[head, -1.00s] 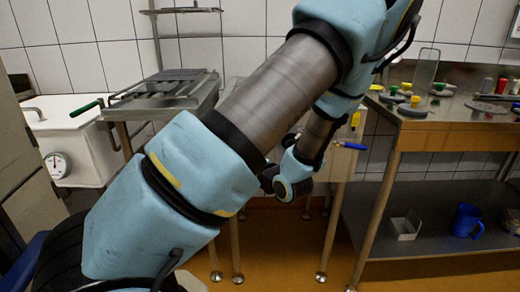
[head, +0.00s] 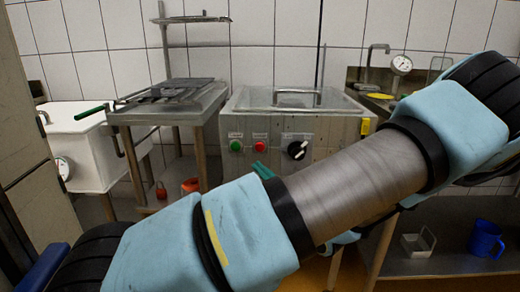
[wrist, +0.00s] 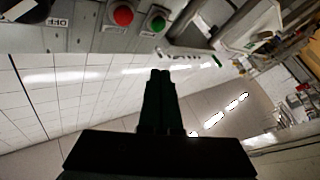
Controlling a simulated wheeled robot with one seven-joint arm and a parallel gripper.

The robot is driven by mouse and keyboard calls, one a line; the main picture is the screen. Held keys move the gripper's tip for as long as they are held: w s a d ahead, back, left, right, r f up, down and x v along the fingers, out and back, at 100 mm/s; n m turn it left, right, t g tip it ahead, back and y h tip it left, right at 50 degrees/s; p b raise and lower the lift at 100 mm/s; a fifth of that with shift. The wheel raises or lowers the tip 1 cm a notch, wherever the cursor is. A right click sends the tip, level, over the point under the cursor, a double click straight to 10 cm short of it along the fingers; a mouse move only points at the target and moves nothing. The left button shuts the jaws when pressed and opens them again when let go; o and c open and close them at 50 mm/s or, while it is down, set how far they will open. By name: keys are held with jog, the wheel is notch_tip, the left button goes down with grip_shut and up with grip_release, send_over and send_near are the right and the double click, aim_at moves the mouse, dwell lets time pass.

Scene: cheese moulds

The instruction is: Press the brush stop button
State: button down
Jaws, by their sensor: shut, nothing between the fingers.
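A red button (head: 259,146), which fits a stop button, sits on the front panel of a steel machine (head: 345,128), with a green button (head: 236,146) to its left and a black knob (head: 297,150) to its right. The small labels are unreadable in the head view. In the wrist view, the red button (wrist: 123,15) and green button (wrist: 156,22) show at the top, with the knob at the left corner. My gripper (wrist: 160,74) is shut and empty, its fingertips apart from the buttons. In the head view, teal fingertips (head: 262,170) show just below the red button; my arm hides the rest.
A steel stand (head: 170,105) with a rack stands left of the machine, beside a white vat (head: 80,135). At lower right, a shelf holds a blue jug (head: 486,238) and a white container (head: 418,242).

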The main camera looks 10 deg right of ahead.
aim_at(256, 147)
jog(key=shift+w+d+b, duration=0.1)
jog(key=shift+w+d, duration=0.15)
jog(key=shift+w, duration=1.15)
jog(key=shift+w+d+b, duration=0.15)
jog(key=shift+w+d, duration=0.1)
jog(key=shift+w, duration=1.1)
jog(key=shift+w+d+b, duration=0.1)
jog(key=shift+w+d, duration=0.15)
jog(key=shift+w, duration=1.15)
jog(key=shift+w, duration=0.1)
jog(key=shift+w+d, duration=0.1)
jog(key=shift+w, duration=0.2)
jog(key=shift+w+d+b, duration=0.1)
jog(key=shift+w+b, duration=0.25)
jog(key=shift+w, duration=0.15)
jog(key=shift+s, duration=0.15)
jog(key=shift+s+a, duration=0.2)
jog(key=shift+s, duration=0.55)
jog(key=shift+s+a, duration=0.25)
jog(key=shift+s, duration=1)
jog(key=shift+s+a, duration=0.25)
jog(key=shift+s, duration=1)
